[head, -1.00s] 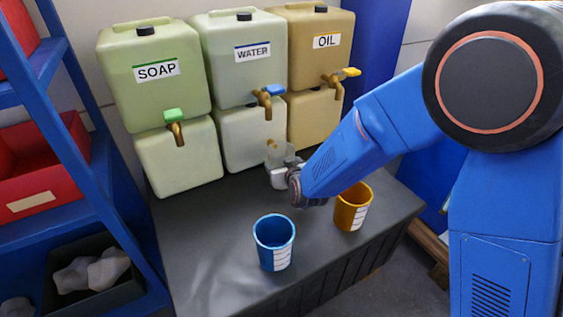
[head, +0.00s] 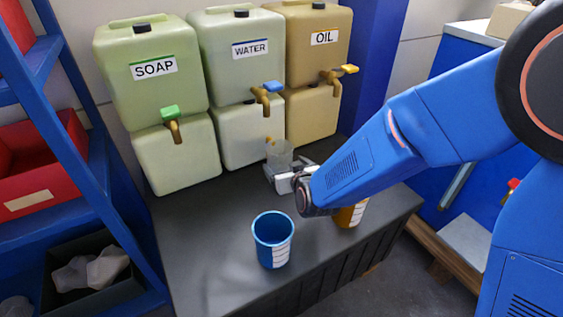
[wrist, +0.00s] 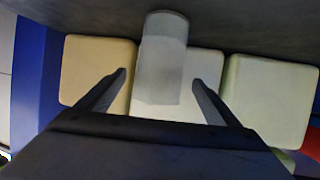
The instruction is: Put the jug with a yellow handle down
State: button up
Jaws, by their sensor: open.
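The jug (head: 280,156) is clear and greyish, with a small yellow-orange handle piece at its upper left. It looks upright on the dark counter (head: 215,225), in front of the water and oil tanks. My gripper (head: 286,173) is low at the jug's near side. In the wrist view the jug (wrist: 163,45) lies between my two spread fingers (wrist: 159,77), with gaps on both sides. The gripper is open. The jug's lower part is partly hidden by the gripper in the head view.
A blue cup (head: 272,240) stands at the counter's front. An orange cup (head: 351,215) is partly behind my arm. The soap (head: 155,85), water (head: 240,65) and oil (head: 310,50) tanks line the back, their taps overhanging the counter. A blue shelf (head: 75,130) is at the left.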

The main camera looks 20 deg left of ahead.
jog(key=shift+v, duration=2.55)
jog(key=s+d+r+m+g+h, duration=0.15)
jog(key=d+r, duration=0.25)
jog(key=d, duration=1)
jog(key=d+r+m+g+h, duration=0.1)
jog(key=d+r+m+h, duration=0.3)
jog(key=d, duration=1)
jog(key=s+d+r+m+g+h, duration=0.2)
jog(key=s+d+g+h, duration=0.1)
jog(key=s+d, duration=1.6)
jog(key=shift+s+d, duration=0.35)
jog(key=shift+d, duration=0.45)
jog(key=shift+o, duration=0.2)
jog(key=shift+r+g, duration=0.1)
jog(key=shift+g, duration=0.15)
